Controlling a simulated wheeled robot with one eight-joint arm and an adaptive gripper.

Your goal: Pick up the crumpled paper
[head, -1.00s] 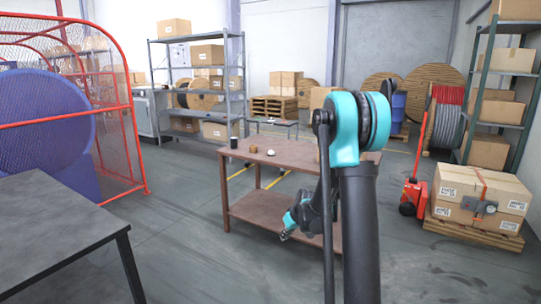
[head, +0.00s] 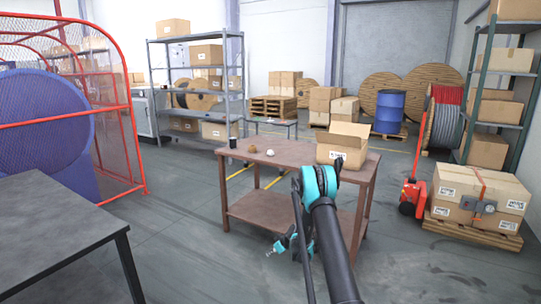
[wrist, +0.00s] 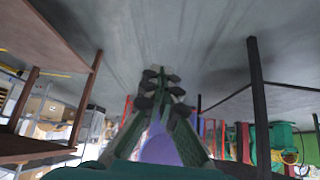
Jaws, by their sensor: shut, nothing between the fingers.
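A small white lump (head: 270,153), which looks like the crumpled paper, lies on top of the brown table (head: 290,158). It is too small in the head view to make out its folds, and I cannot pick it out in the wrist view. My gripper (head: 270,253) is low in front of the table, below its top and well apart from the lump. In the wrist view the fingers of my gripper (wrist: 156,80) come together at the tips, shut and empty, with the floor behind them.
On the table are a dark cup (head: 233,142), a small brown object (head: 251,149) and an open cardboard box (head: 343,147) at the right. A dark table (head: 60,225) stands at the near left, beside a red mesh guard (head: 118,120). Floor between the tables is clear.

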